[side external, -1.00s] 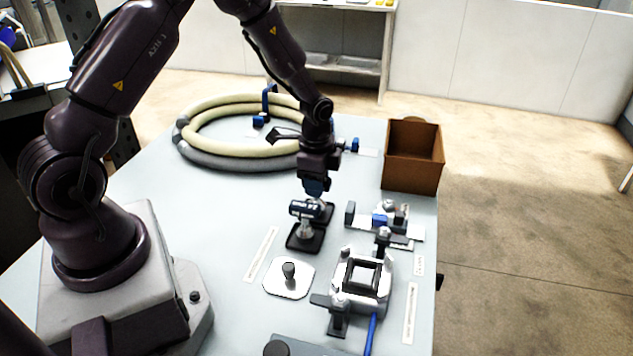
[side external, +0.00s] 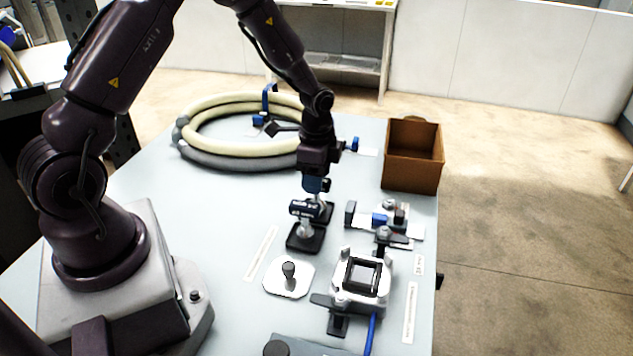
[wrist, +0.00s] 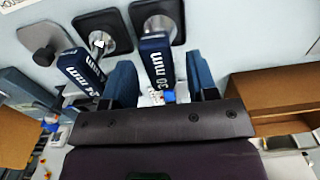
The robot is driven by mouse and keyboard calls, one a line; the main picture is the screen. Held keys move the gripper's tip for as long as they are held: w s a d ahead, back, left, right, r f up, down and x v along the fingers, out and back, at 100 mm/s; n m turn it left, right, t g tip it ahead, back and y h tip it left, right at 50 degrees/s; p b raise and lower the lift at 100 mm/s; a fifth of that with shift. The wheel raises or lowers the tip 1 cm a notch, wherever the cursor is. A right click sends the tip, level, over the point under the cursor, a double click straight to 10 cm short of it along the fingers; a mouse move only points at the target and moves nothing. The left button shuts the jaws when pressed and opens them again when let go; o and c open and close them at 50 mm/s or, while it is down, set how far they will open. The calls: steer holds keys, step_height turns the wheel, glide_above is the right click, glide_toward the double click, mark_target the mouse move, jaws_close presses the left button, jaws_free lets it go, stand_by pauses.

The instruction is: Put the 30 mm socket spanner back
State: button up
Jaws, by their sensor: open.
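The 30 mm socket spanner (wrist: 160,62) has a dark blue handle lettered "30 mm". In the wrist view it points up out of a black square holder (wrist: 180,22), with its lower end in or on the holder. My gripper (wrist: 160,72) is open, with one blue finger on each side of the handle; I cannot tell whether either touches it. In the side view my gripper (side external: 317,186) points down over the rear holder and hides most of this spanner. A matching 24 mm spanner (wrist: 82,70) stands beside it on its own black holder (side external: 304,240).
A grey plate with a knob (side external: 288,278) lies in front of the holders. A clamp fixture (side external: 362,282) and a small device (side external: 380,219) stand to the right. A brown box (side external: 412,180) is at the back right, and a coiled hose (side external: 215,163) is at the back left.

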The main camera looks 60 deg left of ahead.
step_height(320, 180, up, 17)
steer(key=s+d+n+t, duration=0.1)
steer(key=s+d+n, duration=0.1)
steer(key=s+d, duration=0.1)
steer(key=s+d+r+n+t, duration=0.2)
steer(key=s+r, duration=0.3)
steer(key=s, duration=0.3)
steer(key=s+d+r+n+t, duration=0.2)
steer(key=s+d+r+n, duration=0.2)
steer(key=s, duration=0.4)
steer(key=shift+s+d+r+n+t, duration=0.25)
steer(key=shift+d+r+n+t, duration=0.05)
steer(key=shift+r+n, duration=0.2)
